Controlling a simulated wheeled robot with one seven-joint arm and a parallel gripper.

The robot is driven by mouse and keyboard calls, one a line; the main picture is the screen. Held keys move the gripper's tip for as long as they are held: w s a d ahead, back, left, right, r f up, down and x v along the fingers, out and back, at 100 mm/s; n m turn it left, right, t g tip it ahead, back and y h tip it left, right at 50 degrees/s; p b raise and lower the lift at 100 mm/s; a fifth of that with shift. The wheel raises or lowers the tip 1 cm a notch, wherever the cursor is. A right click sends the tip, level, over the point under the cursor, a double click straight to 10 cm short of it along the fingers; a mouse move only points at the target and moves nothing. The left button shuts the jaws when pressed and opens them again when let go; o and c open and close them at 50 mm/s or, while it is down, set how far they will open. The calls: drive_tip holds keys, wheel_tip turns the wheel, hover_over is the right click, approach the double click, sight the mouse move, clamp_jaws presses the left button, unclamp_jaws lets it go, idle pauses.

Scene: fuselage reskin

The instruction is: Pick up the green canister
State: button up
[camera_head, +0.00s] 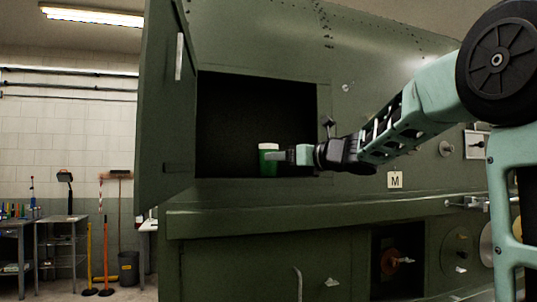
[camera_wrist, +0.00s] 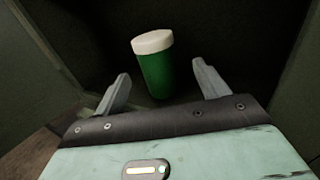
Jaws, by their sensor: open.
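The green canister (camera_head: 268,160) with a white lid stands upright inside the dark open compartment in the green fuselage panel. In the wrist view the canister (camera_wrist: 156,72) is ahead of my gripper, roughly between the lines of the two fingers and nearer the left one. My gripper (camera_head: 275,155) is open and empty, reaching in from the right at the compartment opening; its fingers also show in the wrist view (camera_wrist: 162,88). In the head view the fingertips overlap the canister. I cannot tell whether they touch it.
The compartment (camera_head: 222,115) has an open door (camera_head: 163,110) on its left side. A ledge (camera_head: 300,218) runs below the opening. A label marked M (camera_head: 395,180) and small fittings are on the panel to the right. Workbenches (camera_head: 55,240) and posts stand far left.

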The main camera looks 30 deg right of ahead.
drive_tip(key=p+x, duration=0.3)
drive_tip(key=x, duration=0.2)
drive_tip(key=shift+a+r+p, duration=0.2)
drive_tip(key=shift+p, duration=0.15)
drive_tip(key=shift+w+f, duration=0.2)
drive_tip(key=shift+w, duration=0.2)
drive_tip(key=c, duration=1)
drive_tip(key=shift+c, duration=0.6)
drive_tip(key=shift+r, duration=0.15)
